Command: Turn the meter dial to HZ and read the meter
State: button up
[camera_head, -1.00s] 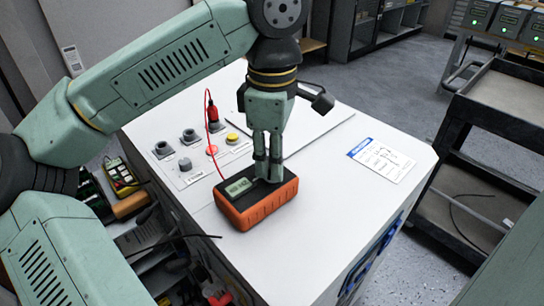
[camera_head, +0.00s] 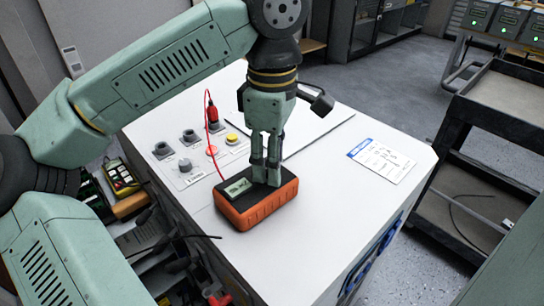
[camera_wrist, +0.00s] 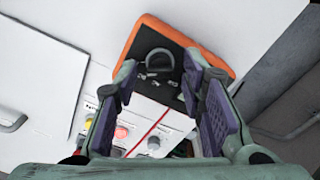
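The orange-and-black meter (camera_head: 262,208) lies face up on the white cabinet top. Its lit display (camera_head: 238,187) shows dark characters too small to read. My gripper (camera_head: 265,182) points down over the meter face, right of the display. In the wrist view my gripper (camera_wrist: 160,68) has its fingers apart, one on each side of the dial, with a gap to it. In the head view the fingers hide the dial. Contact with the meter face cannot be told.
A red lead (camera_head: 207,110) runs from a red plug on the cabinet panel to the meter. Several dark knobs, a yellow button (camera_head: 232,138) and a red one sit behind it. A labelled card (camera_head: 381,160) lies right on bare cabinet top. A dark cart (camera_head: 500,125) stands at right.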

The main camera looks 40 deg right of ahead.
jog(key=shift+r, duration=0.15)
notch_tip(320, 180, up, 12)
dwell(0.6)
dwell(0.5)
